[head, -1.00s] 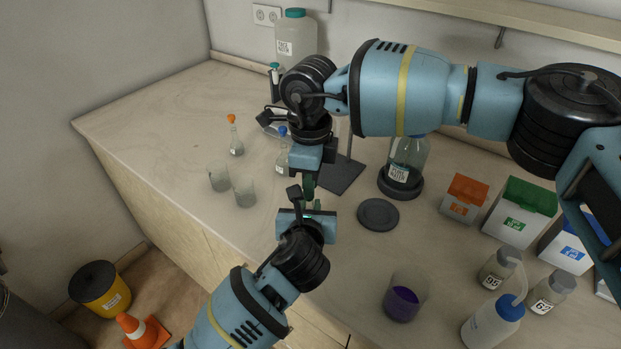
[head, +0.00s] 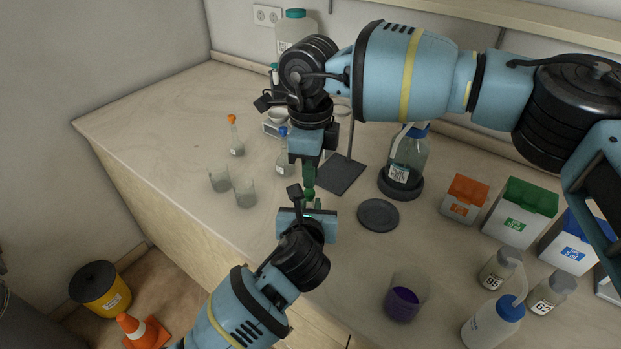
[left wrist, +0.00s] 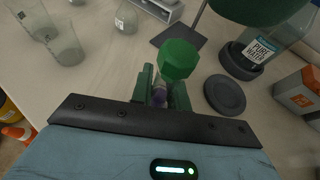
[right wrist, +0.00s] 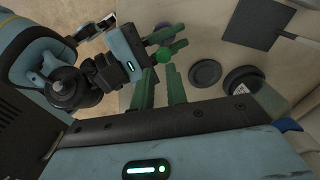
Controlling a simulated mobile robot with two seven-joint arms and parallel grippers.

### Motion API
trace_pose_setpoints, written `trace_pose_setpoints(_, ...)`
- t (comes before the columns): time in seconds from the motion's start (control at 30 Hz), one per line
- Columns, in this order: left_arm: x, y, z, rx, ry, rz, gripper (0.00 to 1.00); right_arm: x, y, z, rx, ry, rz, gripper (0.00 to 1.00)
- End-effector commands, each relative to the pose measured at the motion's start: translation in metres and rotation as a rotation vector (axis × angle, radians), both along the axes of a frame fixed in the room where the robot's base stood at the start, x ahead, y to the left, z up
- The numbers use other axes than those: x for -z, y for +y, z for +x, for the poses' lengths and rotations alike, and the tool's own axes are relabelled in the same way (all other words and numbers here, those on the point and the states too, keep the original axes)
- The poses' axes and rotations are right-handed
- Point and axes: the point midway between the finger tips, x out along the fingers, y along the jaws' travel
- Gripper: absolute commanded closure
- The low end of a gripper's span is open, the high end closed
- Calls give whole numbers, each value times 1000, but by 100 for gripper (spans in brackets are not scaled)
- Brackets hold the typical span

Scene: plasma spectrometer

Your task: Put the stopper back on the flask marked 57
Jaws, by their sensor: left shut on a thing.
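A green stopper (left wrist: 178,60) shows above my left gripper (left wrist: 160,92), whose fingers are shut on a small glass flask (left wrist: 158,97) with purple in it. The flask's number and most of its body are hidden. The stopper appears at the flask's mouth; its exact seating is unclear. In the right wrist view the stopper (right wrist: 163,55) is just beyond the tips of my right gripper (right wrist: 162,74). Those fingers are apart, and in the left wrist view a dark green finger shows clear of the stopper. In the head view my right gripper (head: 309,178) is directly above my left gripper (head: 308,207).
A round dark plate (head: 378,214) and a beaker of purple liquid (head: 403,303) stand to the right. Bottles marked 95 (head: 497,271) and 62 (head: 548,294) are at the lower right. Two empty beakers (head: 245,194) and an orange-stoppered flask (head: 236,143) stand left.

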Motion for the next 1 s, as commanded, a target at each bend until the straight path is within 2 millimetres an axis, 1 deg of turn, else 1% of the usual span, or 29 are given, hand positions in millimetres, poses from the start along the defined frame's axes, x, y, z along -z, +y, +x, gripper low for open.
trace_pose_setpoints(0.23,1,0,0,-1,3,2,100,-2,-1,1,2,-1,0,85)
trace_pose_setpoints(0.27,2,0,-1,-1,3,2,79,-2,-1,1,2,-1,1,85)
trace_pose_setpoints(0.4,2,0,-1,-1,4,2,61,-2,-1,1,2,-2,1,85)
trace_pose_setpoints(0.43,2,0,-1,-1,4,2,58,-2,-1,1,2,-2,1,85)
trace_pose_setpoints(0.77,2,0,-3,-1,5,2,58,-2,-1,1,3,-2,1,85)
trace_pose_setpoints(0.87,-1,1,-10,1,5,1,58,-1,-1,1,3,-1,0,85)
trace_pose_setpoints(1.0,-8,2,-28,1,5,1,58,1,-1,1,2,2,0,85)
